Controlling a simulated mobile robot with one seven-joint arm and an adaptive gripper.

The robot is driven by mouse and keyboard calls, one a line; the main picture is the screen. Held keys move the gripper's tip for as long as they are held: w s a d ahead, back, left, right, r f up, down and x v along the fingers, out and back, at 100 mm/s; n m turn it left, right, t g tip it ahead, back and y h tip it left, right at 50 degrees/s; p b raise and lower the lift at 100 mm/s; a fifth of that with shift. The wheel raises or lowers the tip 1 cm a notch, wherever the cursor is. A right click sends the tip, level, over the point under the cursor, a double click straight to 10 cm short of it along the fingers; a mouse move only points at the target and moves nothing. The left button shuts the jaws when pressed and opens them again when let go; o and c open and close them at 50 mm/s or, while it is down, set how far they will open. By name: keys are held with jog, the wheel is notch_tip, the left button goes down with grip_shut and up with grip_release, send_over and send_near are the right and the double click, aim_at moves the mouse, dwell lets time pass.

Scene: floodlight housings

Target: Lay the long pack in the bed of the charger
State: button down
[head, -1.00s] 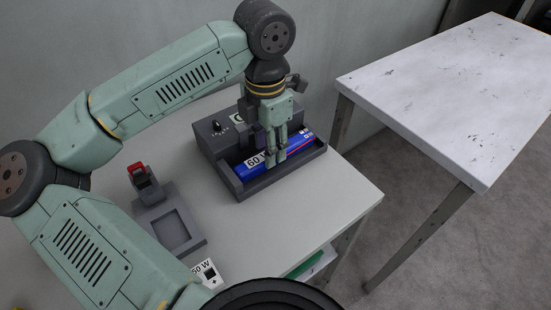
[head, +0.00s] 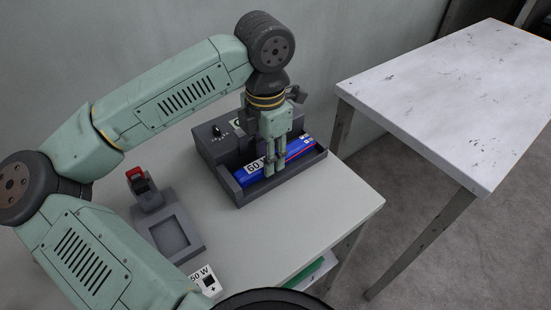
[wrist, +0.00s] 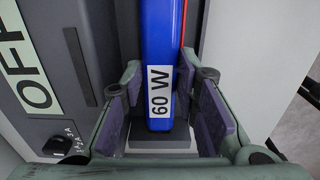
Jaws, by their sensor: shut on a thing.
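The long pack (head: 293,152) is blue with a red stripe and a white "60 W" label. It lies lengthwise within the bed of the grey charger (head: 285,181), low between the bed walls. Whether it touches the bed floor cannot be seen. My gripper (head: 273,167) points down and is shut on the pack near its middle. In the wrist view the pack (wrist: 159,45) runs between the finger pads, its label facing up. The charger (wrist: 70,25) shows there at the left, with an "OFF" plate and a knob.
A grey cradle (head: 171,238) with a red-topped post stands left of the charger on the pale bench (head: 315,218). A white card marked "50 W" (head: 203,280) lies near the bench's front edge. A separate white table (head: 440,95) stands at the right, across a gap.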

dwell(0.3)
notch_tip(320, 180, up, 10)
jog(key=p, duration=0.5)
dwell(1.2)
dwell(0.6)
